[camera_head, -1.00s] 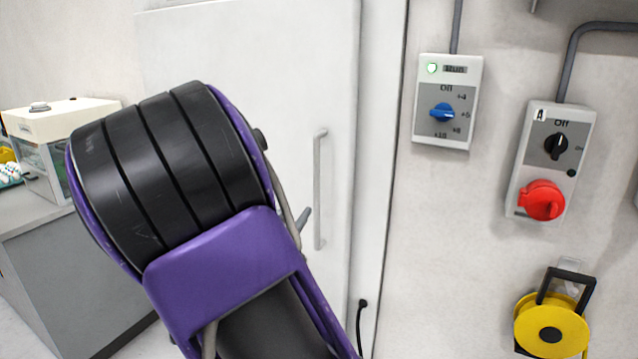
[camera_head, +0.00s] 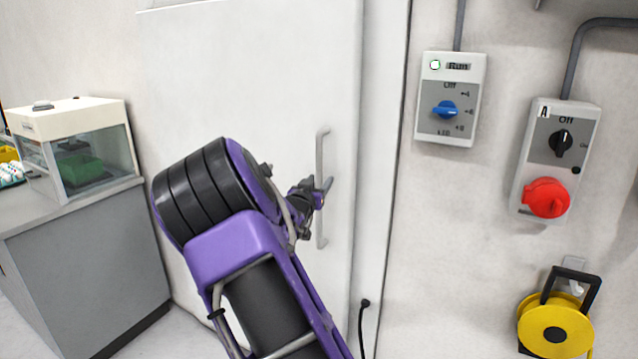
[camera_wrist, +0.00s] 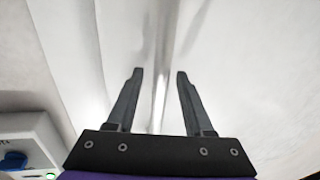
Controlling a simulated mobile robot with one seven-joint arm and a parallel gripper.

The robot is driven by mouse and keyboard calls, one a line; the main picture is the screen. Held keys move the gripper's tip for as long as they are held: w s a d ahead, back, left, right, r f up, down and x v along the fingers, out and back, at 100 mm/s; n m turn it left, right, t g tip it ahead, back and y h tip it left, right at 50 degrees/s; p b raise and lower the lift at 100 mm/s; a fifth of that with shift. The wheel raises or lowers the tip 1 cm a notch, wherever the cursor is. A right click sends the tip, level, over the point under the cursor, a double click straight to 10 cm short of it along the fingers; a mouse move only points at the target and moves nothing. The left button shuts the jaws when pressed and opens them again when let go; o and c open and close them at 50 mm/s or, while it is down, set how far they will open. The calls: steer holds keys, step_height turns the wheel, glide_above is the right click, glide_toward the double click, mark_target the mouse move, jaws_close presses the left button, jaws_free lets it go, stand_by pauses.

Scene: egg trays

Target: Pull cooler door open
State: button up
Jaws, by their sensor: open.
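The cooler door (camera_head: 250,75) is a large white panel, and it looks closed. Its long vertical grey handle (camera_head: 320,155) is near the door's right edge. My gripper (camera_head: 326,186) is at the handle's middle height, with my purple and black arm reaching up from below. In the wrist view the handle (camera_wrist: 160,85) runs lengthwise between the two dark fingers of my gripper (camera_wrist: 159,72). The fingers are apart, one on each side of the bar, with gaps visible. Whether the bar lies fully in between in depth is hard to tell.
A control box with a blue knob (camera_head: 445,110) and one with a red switch (camera_head: 546,198) are on the wall at right. A yellow cable reel (camera_head: 556,328) hangs below. A grey counter (camera_head: 85,270) with a glass-sided case (camera_head: 80,150) stands at left.

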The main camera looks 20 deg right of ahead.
jaws_close()
stand_by(0.3)
stand_by(1.2)
